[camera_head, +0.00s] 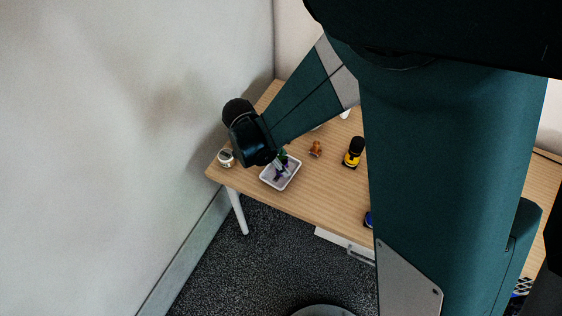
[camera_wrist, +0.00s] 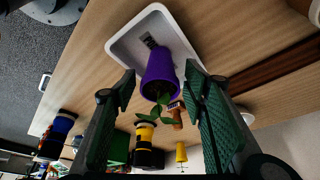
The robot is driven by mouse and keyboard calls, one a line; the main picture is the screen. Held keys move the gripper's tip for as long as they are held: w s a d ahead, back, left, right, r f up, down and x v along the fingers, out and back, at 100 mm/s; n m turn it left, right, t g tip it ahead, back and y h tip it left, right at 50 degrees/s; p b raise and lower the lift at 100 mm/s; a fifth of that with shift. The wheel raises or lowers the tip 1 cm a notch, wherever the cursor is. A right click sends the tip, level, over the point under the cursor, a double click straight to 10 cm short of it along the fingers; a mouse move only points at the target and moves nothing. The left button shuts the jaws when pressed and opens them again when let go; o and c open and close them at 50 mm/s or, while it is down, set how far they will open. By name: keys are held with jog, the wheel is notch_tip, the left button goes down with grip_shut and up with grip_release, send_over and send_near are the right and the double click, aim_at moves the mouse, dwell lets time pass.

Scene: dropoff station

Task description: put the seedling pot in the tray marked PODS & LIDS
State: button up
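The seedling pot (camera_wrist: 159,70) is purple with a green plant, which points toward the camera in the wrist view. Its base end lies over the white tray (camera_wrist: 122,45), and it appears to be in the tray. In the head view the white tray (camera_head: 267,181) is near the table's left end, with purple and green showing in it, partly covered by my gripper.
A brown figure (camera_head: 315,149) and a yellow-and-black object (camera_head: 355,153) stand right of the tray on the wooden table (camera_head: 325,190). A white round item (camera_head: 226,158) sits at the left corner. A blue object (camera_head: 368,219) is near the front edge. A wall rises at left.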

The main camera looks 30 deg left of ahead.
jog(key=shift+r, duration=0.15)
jog(key=p+v, duration=0.2)
jog(key=v, duration=1)
dwell(0.3)
jog(key=shift+d+r, duration=0.1)
dwell(0.6)
jog(key=w+d+r+n+y, duration=0.1)
jog(key=w+d+r+n, duration=0.15)
jog(key=d+r, duration=0.7)
jog(key=w+d+r+n+y, duration=0.2)
jog(key=w+d+r, duration=0.15)
jog(key=d, duration=1.25)
jog(key=s+d+r+n+t, duration=0.2)
jog(key=s+d, duration=0.2)
jog(key=d, duration=0.8)
jog(key=s+d+r+n+t, duration=0.2)
jog(key=s+d, duration=0.3)
jog(key=d, duration=0.8)
jog(key=shift+r, duration=0.65)
